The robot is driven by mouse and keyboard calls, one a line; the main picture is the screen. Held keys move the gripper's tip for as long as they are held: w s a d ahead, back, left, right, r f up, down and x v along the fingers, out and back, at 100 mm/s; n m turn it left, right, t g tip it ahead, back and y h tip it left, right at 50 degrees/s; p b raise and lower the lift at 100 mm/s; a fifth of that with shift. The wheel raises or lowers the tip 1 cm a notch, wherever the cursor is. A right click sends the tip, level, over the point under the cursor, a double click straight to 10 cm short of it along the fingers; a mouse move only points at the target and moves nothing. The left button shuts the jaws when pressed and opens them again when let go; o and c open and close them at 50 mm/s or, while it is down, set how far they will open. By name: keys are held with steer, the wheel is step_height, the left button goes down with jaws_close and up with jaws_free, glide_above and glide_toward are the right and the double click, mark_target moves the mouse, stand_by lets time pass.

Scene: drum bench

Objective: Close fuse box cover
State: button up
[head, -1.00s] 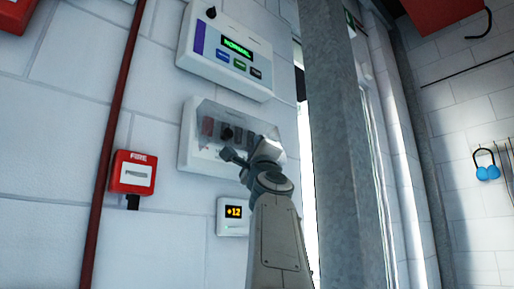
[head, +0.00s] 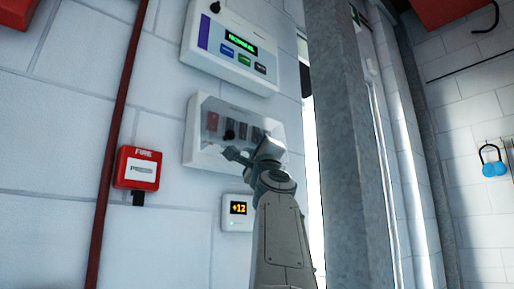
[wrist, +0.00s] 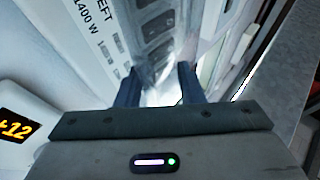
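The fuse box (head: 193,152) is a white unit on the wall in the head view, with a row of switches behind a clear, greyish cover (head: 228,106). The cover lies over the switches; I cannot tell whether its lower edge is flush with the box. My gripper (head: 232,156) is at the lower front of the box, partly hiding its lower right. In the wrist view my gripper (wrist: 160,90) has its two dark fingers apart, with bright, see-through glare between them. The switches of the fuse box (wrist: 155,30) show just beyond. I cannot tell whether the fingers touch the cover.
A panel with a green display (head: 230,50) is above the fuse box. A small "+12" display unit (head: 237,211) is below, near my arm. A red fire call point (head: 137,168) and red pipe (head: 112,140) are left. A grey column (head: 345,140) stands close on the right.

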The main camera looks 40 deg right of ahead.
steer(key=s+a+f+b, duration=0.1)
steer(key=a+f+b, duration=0.2)
steer(key=f+b, duration=0.4)
steer(key=s+a+f+b, duration=0.1)
steer(key=a+f+b, duration=0.2)
steer(key=f+b, duration=0.4)
steer(key=shift+s+a+f+b, duration=0.15)
steer(key=shift+f+b, duration=0.1)
steer(key=shift+b, duration=0.65)
stand_by(0.7)
